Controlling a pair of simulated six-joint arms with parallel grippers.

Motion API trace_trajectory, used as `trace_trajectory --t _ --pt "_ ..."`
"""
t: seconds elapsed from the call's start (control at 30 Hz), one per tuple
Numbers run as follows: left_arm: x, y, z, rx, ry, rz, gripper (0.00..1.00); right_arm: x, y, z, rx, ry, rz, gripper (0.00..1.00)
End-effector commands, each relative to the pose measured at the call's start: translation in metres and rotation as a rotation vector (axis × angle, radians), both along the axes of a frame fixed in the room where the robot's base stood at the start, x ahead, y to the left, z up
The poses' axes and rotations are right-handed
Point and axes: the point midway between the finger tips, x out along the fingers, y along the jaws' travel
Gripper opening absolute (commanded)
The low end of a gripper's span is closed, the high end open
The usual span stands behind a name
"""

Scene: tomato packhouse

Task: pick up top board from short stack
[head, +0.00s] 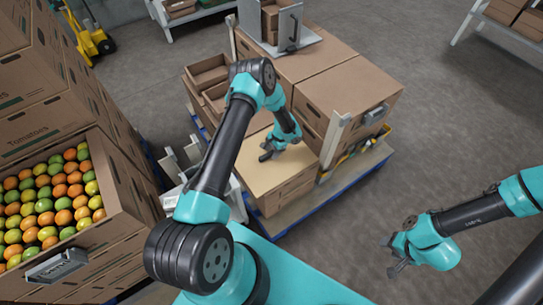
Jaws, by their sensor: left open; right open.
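The short stack (288,195) is a low pile of cardboard boxes on a blue pallet, in the middle of the head view. A flat, pale tan board (262,182) lies level on its top; I cannot tell whether more boards lie under it. My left gripper (279,151) is open and points down over the far part of the board. Its fingers are close to the surface, and I cannot tell whether they touch it. My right gripper (391,259) is open and empty over the floor at the right, well apart from the stack.
Taller closed boxes (345,92) stand right behind the stack, with a grey metal bracket (290,40) on top. Open boxes (208,75) adjoin at the back left. A crate of tomatoes (112,205) stands at the left. The floor (460,130) at the right is clear.

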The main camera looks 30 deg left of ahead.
Motion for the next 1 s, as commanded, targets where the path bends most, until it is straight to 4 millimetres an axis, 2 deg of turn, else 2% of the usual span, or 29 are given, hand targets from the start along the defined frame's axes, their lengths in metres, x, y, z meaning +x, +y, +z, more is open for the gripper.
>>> trace_trajectory --t 0.17,0.7,1.0 --pt "0.0001 0.0 0.0002 0.0 0.0 0.0 0.51 0.0 0.0 0.0 0.0 0.0 0.0 0.48" --pt "0.0 0.0001 0.0002 0.0 0.0 0.0 0.0 0.0 0.0 0.0 0.0 0.0 0.0 0.48" --pt "0.0003 0.0001 0.0012 0.0 0.0 0.0 0.0 0.0 0.0 0.0 0.0 0.0 0.0 0.48"
